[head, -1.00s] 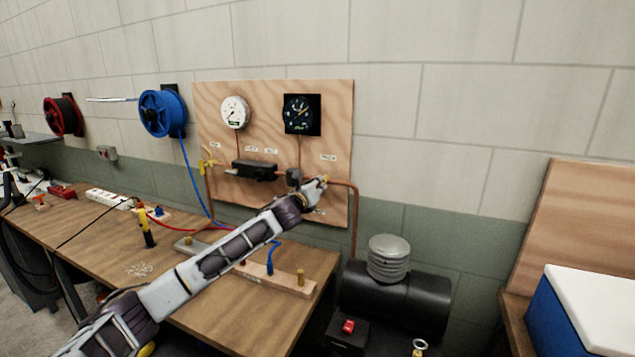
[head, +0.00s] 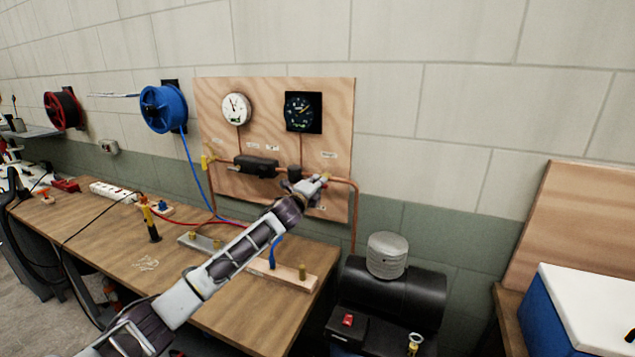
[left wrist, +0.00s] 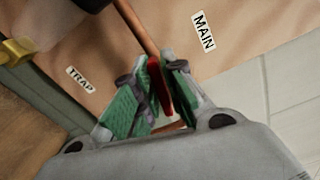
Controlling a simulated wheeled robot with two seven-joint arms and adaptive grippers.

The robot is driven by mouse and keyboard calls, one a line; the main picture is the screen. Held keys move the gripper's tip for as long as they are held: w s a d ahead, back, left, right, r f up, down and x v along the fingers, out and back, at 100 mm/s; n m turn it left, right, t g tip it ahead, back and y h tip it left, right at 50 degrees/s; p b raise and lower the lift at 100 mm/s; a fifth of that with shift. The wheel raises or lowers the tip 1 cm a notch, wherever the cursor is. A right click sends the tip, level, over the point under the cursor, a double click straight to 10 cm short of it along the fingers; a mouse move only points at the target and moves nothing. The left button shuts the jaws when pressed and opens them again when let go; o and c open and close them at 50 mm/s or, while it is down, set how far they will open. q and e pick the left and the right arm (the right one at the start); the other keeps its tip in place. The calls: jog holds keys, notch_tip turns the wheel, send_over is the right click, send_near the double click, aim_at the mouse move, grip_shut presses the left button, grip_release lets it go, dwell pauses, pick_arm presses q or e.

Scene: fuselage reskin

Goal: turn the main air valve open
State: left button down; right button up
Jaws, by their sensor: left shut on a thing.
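The main air valve's red lever handle (left wrist: 160,88) shows in the left wrist view, between the green pads of my left gripper (left wrist: 152,90), which is shut on it. A copper pipe (left wrist: 137,28) runs up from there, beside the MAIN label (left wrist: 204,31). In the head view my left gripper (head: 323,178) reaches the pipe at the lower right of the wooden wall panel (head: 270,100) and hides most of the valve. A white round gauge (head: 236,108) and a dark gauge (head: 303,112) hang above on the panel. My right gripper is out of view.
A black compressor tank (head: 400,295) with a grey ribbed cap (head: 387,255) stands below right of the panel. A workbench (head: 215,310) lies under my left arm, with a wooden block (head: 290,278) and hoses. A blue cooler (head: 570,310) is at the right.

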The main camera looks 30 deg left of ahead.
pick_arm(q)
jog(key=shift+n, duration=0.8)
jog(key=shift+f+n+p, duration=0.1)
jog(key=shift+n+p, duration=0.2)
jog(key=shift+n, duration=0.4)
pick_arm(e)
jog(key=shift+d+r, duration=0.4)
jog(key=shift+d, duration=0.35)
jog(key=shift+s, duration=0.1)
pick_arm(q)
jog(key=c, duration=1.6)
grip_release()
jog(key=shift+o, duration=0.2)
jog(key=shift+s, duration=0.35)
jog(key=s, duration=1.1)
jog(key=shift+s+d, duration=0.15)
jog(key=shift+d, duration=0.15)
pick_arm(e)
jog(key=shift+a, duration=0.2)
